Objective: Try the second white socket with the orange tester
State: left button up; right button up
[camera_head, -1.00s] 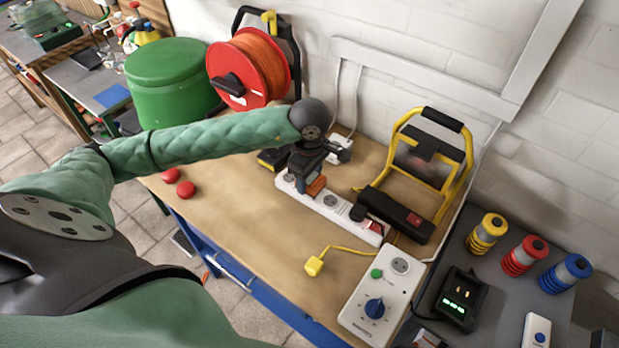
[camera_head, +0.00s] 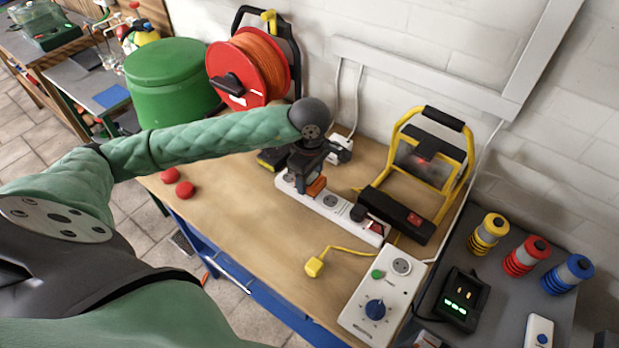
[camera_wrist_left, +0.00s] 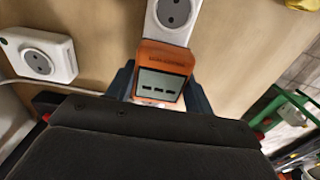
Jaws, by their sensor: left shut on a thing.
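The orange tester (camera_head: 316,187) is in my left gripper (camera_head: 308,182), at the white power strip. In the left wrist view the tester (camera_wrist_left: 163,72) shows a grey display with dashes, and the gripper's dark fingers (camera_wrist_left: 160,88) are closed on its sides. The tester covers part of the white strip (camera_head: 346,215), which lies on the bench; whether it is plugged in cannot be told. One strip socket (camera_head: 331,201) shows free to the right of the tester and another to its left. A strip socket also shows in the left wrist view (camera_wrist_left: 174,12). My right gripper is not in view.
A yellow plug (camera_head: 315,267) and a white dial box (camera_head: 381,297) lie in front.

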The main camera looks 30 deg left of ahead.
pick_arm(q)
jog(key=shift+b, duration=0.7)
dwell(0.9)
jog(key=shift+f+b, duration=0.6)
jog(key=shift+b, duration=0.15)
dwell(0.3)
jog(key=o, duration=1.4)
jog(key=shift+c, duration=0.2)
jog(key=shift+w+r, duration=0.1)
jog(key=shift+r, duration=0.45)
notch_tip(320, 180, up, 5)
jog(key=shift+r+b, duration=0.2)
jog(key=shift+b, duration=0.85)
jog(key=shift+r, duration=0.7)
